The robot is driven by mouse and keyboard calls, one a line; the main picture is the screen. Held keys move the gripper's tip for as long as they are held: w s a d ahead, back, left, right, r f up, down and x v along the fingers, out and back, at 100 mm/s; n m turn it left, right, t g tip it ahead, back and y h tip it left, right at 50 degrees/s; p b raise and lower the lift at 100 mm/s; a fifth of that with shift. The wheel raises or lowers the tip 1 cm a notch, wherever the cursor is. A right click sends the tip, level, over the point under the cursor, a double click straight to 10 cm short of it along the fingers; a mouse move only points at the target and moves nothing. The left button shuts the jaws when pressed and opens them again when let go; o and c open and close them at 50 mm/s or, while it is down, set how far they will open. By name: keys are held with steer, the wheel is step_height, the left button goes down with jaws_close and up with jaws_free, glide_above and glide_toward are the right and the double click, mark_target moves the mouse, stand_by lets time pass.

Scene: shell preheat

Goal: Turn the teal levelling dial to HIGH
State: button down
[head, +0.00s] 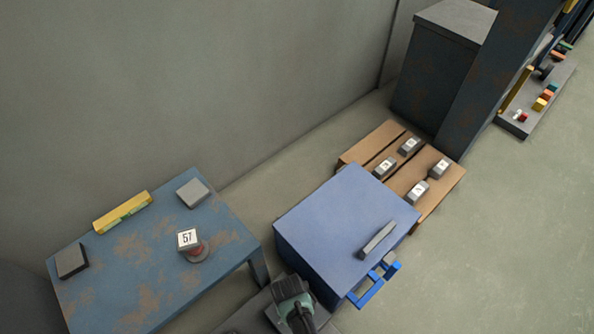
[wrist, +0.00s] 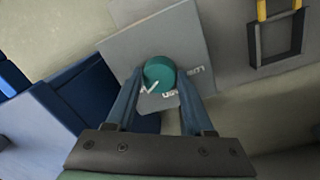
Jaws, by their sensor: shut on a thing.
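The teal dial (wrist: 160,74) is round and sits on a grey plate (wrist: 126,47) in the wrist view. A white pointer mark on it points to the lower left. White lettering shows on the plate below and right of the dial, upside down and too small to read surely. My gripper (wrist: 160,78) has one blue-grey finger on each side of the dial and is shut on it. In the head view my arm's end shows at the bottom middle; the dial and the fingertips cannot be made out there.
A blue cabinet (head: 335,225) with a grey bar handle stands right of my arm. A rusty blue table (head: 150,275) at left holds a "57" sign (head: 187,238), a yellow bar and grey blocks. A pallet (head: 440,190) with several weights lies behind the cabinet. Floor is clear at right.

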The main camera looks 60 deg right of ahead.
steer(key=shift+m, duration=1)
steer(key=shift+c, duration=1.4)
jaws_free()
step_height(320, 180, up, 13)
steer(key=p, duration=0.9)
steer(key=shift+w+a, duration=0.25)
steer(key=shift+w, duration=0.1)
